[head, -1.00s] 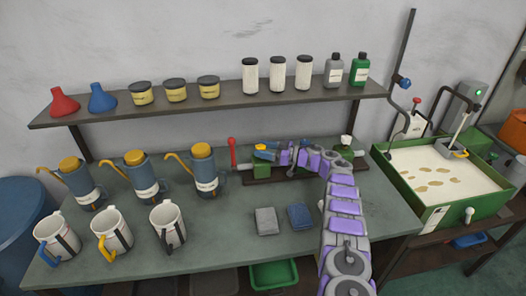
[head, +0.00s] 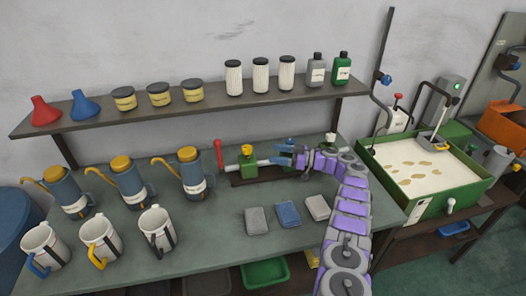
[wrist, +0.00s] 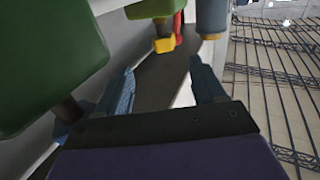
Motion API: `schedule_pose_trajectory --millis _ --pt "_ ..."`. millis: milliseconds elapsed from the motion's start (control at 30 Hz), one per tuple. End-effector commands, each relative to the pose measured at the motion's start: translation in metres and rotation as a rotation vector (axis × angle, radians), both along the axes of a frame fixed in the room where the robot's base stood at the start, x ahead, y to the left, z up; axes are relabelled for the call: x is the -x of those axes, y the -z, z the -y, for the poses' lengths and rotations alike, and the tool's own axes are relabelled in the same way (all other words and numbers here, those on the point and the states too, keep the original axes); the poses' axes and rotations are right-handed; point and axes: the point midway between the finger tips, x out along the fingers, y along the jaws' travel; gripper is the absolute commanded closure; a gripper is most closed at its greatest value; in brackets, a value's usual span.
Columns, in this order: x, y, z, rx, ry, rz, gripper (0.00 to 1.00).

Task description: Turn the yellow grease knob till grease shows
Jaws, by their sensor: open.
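The yellow knob (head: 247,149) sits on top of a small green block (head: 248,161) on the bench's rear part. In the wrist view the yellow knob (wrist: 165,45) hangs on a dark stem from a green block, as if seen upside down. My gripper (head: 278,155) is open and empty, to the right of the yellow knob and apart from it. In the wrist view the two blue fingers (wrist: 165,88) stand apart, with the knob beyond them. A larger green block (wrist: 45,60) is close at left. I cannot make out any grease.
A red lever (head: 218,153) stands left of the knob. Blue oil cans (head: 195,175) and white jugs (head: 157,230) fill the left bench. Pads (head: 288,214) lie in front. A shelf (head: 200,107) hangs behind. A green tray (head: 470,200) of pale liquid is at right.

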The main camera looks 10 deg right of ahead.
Motion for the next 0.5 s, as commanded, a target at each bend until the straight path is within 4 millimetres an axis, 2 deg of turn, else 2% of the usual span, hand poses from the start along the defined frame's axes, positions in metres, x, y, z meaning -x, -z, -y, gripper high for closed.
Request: schedule_pose_trajectory --millis 33,167,500 --pt "0.005 0.003 0.012 0.002 0.004 -0.001 0.31" --pt "0.014 0.003 0.032 0.002 0.001 0.002 0.31" --pt "0.023 0.005 0.053 0.0 -0.002 -0.001 0.31"
